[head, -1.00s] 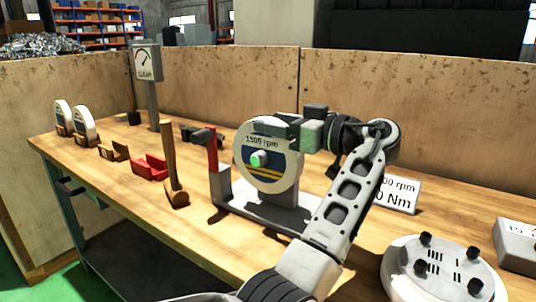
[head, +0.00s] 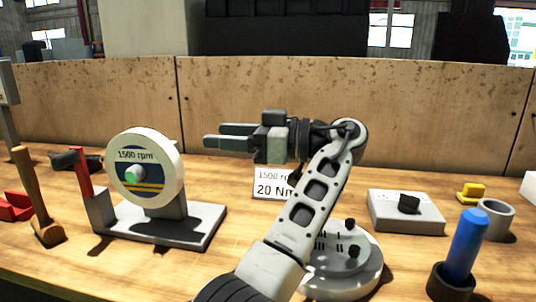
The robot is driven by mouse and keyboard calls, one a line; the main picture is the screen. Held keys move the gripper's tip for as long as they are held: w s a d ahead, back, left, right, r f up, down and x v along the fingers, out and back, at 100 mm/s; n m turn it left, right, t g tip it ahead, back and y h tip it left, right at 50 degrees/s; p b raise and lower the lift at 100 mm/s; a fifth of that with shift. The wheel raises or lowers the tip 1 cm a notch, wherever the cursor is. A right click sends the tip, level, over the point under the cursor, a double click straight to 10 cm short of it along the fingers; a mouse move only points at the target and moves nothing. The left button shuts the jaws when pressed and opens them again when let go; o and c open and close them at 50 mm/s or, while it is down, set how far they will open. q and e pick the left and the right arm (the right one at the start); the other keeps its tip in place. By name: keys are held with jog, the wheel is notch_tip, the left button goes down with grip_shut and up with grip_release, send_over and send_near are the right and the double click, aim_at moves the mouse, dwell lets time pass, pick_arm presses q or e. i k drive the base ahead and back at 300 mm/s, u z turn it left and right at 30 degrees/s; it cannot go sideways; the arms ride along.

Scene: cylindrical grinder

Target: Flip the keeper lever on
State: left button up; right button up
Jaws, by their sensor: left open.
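No part is labelled as the keeper lever, so I cannot tell for sure which it is. A grey block with a small black knob or lever (head: 409,204) lies on the bench at the right. My right gripper is not in view.
A round white flange (head: 338,262) with black pegs is partly behind my left arm. A sign (head: 270,186) reads 20 Nm. A blue-handled tool (head: 465,245) in a black holder, a grey cup (head: 495,220) and a yellow piece (head: 471,192) are at right. A hammer (head: 35,200) is at left.

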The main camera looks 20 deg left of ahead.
aim_at(75, 155)
jog(key=k, duration=1)
